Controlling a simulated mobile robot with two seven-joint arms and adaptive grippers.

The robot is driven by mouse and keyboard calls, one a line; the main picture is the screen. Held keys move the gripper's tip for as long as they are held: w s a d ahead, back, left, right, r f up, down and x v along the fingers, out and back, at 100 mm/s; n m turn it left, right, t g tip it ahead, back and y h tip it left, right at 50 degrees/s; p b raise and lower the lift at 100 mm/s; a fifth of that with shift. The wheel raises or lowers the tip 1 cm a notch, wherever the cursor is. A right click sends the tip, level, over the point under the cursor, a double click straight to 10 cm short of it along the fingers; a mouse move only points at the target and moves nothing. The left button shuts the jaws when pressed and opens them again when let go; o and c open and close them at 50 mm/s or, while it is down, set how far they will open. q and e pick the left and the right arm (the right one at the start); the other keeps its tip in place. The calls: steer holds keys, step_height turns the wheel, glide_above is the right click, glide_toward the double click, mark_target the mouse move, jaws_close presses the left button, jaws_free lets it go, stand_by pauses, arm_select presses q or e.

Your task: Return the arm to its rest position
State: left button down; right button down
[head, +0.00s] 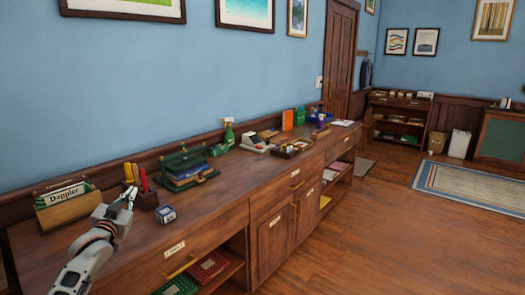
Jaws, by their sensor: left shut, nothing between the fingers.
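My left arm comes in from the lower left of the head view. Its gripper (128,194) is shut and empty above the near left end of the long wooden counter (110,255). In the picture the gripper's tip overlaps a dark pen holder (147,200) with red and yellow items in it; I cannot tell whether they touch. A wooden box with a "Dappler" sign (67,206) stands to the left of the gripper. A small blue and white box (166,214) sits to its right. My right gripper does not show.
A green rack with books (187,172), a green spray bottle (229,133) and a white device (256,142) stand farther along the counter. An open shelf below holds red (208,267) and green boxes. The wooden floor (370,240) at right is clear, with a rug (470,188) beyond.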

arm_select(q)
steer(key=s+d+f, duration=0.1)
steer(key=f, duration=0.2)
steer(key=s+d+f+m+g, duration=0.1)
steer(key=s+f, duration=0.1)
steer(key=f, duration=0.2)
steer(key=s+d+f+g, duration=0.1)
steer(key=f, duration=0.3)
steer(key=shift+s+m+h, duration=0.3)
steer(key=shift+s, duration=0.05)
steer(key=s+d+f+g+h, duration=0.1)
steer(key=s+d+f, duration=0.3)
steer(key=s+f, duration=0.3)
steer(key=s+d+f+g+h, duration=0.1)
steer(key=s+d+f, duration=0.3)
steer(key=s+f, duration=0.3)
steer(key=s+d+f+g, duration=0.1)
steer(key=s+d+f, duration=0.3)
steer(key=s, duration=0.6)
steer(key=s+d+f+g+h, duration=0.1)
steer(key=s+d+f, duration=0.3)
steer(key=s, duration=0.5)
steer(key=s+d+f+g, duration=0.2)
steer(key=s+d+f, duration=0.2)
steer(key=s, duration=0.6)
steer(key=shift+s+f, duration=0.15)
steer(key=shift+s, duration=0.15)
steer(key=shift+n, duration=0.4)
